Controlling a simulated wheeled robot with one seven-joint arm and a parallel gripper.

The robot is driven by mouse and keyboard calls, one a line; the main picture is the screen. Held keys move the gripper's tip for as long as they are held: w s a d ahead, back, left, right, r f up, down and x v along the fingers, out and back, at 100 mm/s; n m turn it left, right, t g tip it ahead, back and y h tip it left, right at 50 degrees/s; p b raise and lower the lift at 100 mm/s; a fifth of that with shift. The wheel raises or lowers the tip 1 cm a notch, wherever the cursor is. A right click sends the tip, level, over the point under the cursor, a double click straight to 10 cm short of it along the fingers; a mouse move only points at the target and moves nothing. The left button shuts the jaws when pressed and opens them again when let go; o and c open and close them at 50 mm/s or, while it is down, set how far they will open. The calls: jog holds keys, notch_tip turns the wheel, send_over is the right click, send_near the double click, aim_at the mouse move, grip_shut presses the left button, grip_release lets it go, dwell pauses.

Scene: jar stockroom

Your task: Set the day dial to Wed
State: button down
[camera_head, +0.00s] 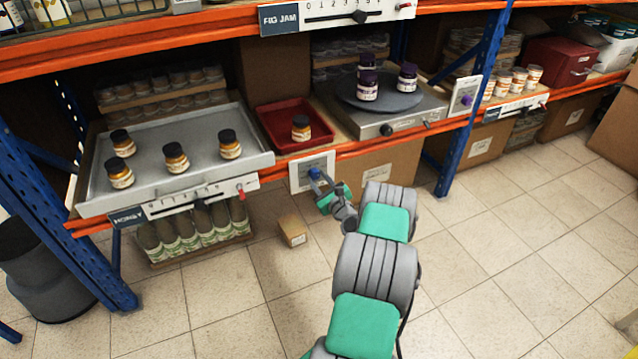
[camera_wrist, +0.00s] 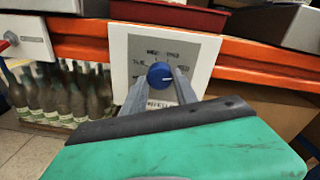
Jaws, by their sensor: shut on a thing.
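The day dial is a round blue knob (camera_wrist: 160,75) on a grey face with a white square plate (camera_wrist: 121,60), fixed to the orange shelf beam. Small day lettering surrounds the knob but is too blurred to read surely. My gripper (camera_wrist: 161,88) is shut on the knob, one finger on each side. In the head view the blue knob (camera_head: 314,173) shows at my gripper's tip, and the plate (camera_head: 296,176) is partly hidden by my gripper.
Above the dial is a red tray (camera_head: 268,128) with one jar. A metal tray (camera_head: 90,182) with several jars and a slider (camera_head: 240,188) is at left. A second plate with a purple knob (camera_head: 466,100) is at right. A small box (camera_head: 292,232) sits on the floor.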

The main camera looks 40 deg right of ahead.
jog(key=n+b, duration=0.2)
jog(key=n, duration=0.3)
jog(key=n+b, duration=0.1)
jog(key=n, duration=0.3)
jog(key=shift+n+h+b, duration=0.3)
jog(key=shift+n+b, duration=0.1)
jog(key=n+b, duration=0.3)
jog(key=n, duration=0.2)
jog(key=shift+w+a, duration=0.1)
jog(key=n+b, duration=0.2)
jog(key=n, duration=0.2)
jog(key=shift+r+h, duration=0.1)
jog(key=shift+h, duration=0.2)
jog(key=c, duration=1)
grip_release()
jog(key=shift+o, duration=0.2)
